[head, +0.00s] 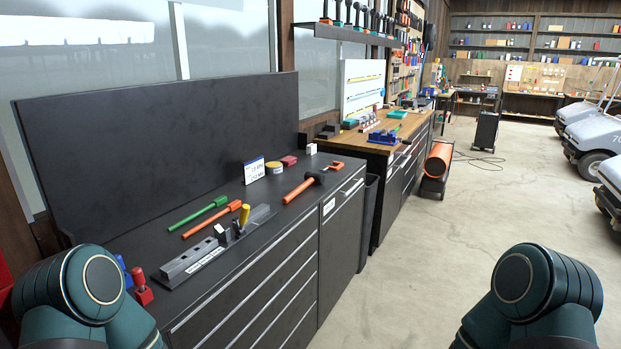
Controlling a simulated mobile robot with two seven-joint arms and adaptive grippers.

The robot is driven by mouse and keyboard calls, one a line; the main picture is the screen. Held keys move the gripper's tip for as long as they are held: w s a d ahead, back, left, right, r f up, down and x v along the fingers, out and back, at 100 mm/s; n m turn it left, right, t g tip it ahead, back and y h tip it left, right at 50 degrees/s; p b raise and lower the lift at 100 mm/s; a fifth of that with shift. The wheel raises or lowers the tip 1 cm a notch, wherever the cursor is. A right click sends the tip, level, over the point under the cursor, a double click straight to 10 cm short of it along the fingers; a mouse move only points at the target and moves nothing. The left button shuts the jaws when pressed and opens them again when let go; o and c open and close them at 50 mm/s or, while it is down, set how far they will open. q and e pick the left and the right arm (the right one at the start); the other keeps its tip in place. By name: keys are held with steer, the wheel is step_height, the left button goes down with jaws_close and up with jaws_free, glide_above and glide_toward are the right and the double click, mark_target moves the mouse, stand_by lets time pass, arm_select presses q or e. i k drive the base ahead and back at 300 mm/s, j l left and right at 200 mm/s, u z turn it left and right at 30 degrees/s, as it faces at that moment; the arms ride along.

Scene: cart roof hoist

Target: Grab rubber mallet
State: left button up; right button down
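The rubber mallet (298,190) appears to be the tool with an orange handle and a dark head, lying on the black workbench top (265,203). It lies near the bench's front edge, toward the far right end. Its handle points to the lower left and its head to the upper right. Only teal links of my two arms show at the bottom left and bottom right of the head view. Neither gripper is in view, and no gripper shows near the mallet.
A green-handled tool (198,214) and an orange-handled tool (212,219) lie left of the mallet. A grey rack (195,259) with a yellow-handled tool (244,214) stands in front. A small sign (254,170) stands behind. Concrete floor (420,270) right of the bench is clear.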

mark_target(309, 177)
steer(key=i+l+u, duration=0.1)
steer(key=i+l, duration=0.6)
steer(key=i, duration=0.3)
steer(key=i+l+u, duration=0.15)
steer(key=i+l, duration=0.65)
steer(key=i, duration=0.15)
